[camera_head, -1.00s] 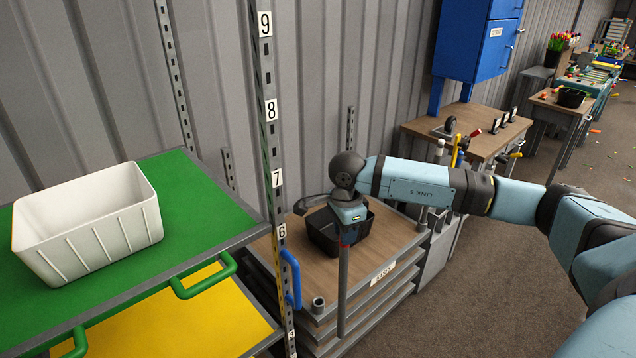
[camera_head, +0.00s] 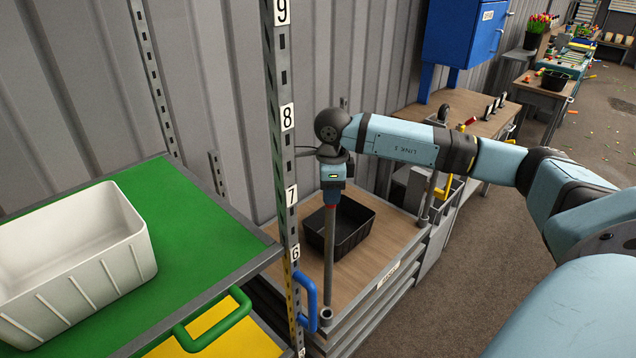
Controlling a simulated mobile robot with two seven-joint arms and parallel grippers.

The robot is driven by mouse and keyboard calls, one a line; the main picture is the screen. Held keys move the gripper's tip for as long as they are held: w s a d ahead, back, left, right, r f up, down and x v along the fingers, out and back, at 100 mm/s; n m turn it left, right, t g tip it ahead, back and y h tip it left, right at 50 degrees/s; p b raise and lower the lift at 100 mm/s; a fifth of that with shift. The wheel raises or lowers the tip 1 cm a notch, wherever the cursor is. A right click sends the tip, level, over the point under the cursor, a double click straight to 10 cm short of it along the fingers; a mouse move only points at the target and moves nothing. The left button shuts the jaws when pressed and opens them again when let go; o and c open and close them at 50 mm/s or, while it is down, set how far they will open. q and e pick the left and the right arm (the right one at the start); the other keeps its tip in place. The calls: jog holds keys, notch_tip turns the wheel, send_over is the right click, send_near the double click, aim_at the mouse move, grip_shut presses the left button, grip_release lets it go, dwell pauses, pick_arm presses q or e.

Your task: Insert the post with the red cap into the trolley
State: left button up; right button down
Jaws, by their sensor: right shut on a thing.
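My right gripper (camera_head: 331,194) is shut on the upper end of a grey post (camera_head: 329,262), just at its red cap (camera_head: 331,206). The post hangs upright over the front left corner of the trolley (camera_head: 375,262), which has a wooden top and grey shelves. The post's lower end lines up with the round corner socket (camera_head: 325,316); I cannot tell whether it is inside the socket or just above it. Another upright post (camera_head: 427,200) stands at the trolley's right corner. My left gripper is out of view.
A black crate (camera_head: 357,226) sits on the trolley top behind the post. A numbered rack upright (camera_head: 287,160) and a blue handle (camera_head: 309,300) stand close on the left. A white bin (camera_head: 130,235) rests on a green shelf (camera_head: 190,215). A workbench (camera_head: 470,112) stands behind.

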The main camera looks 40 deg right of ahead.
aim_at(331, 209)
jog(key=shift+f+b, duration=2.05)
jog(key=shift+f, duration=0.35)
jog(key=shift+f+b, duration=2.25)
jog(key=shift+f, duration=0.55)
jog(key=c, duration=0.8)
grip_release()
jog(key=shift+c, duration=0.2)
jog(key=shift+r, duration=0.1)
jog(key=shift+r+p, duration=1.4)
jog(key=shift+r, duration=1.1)
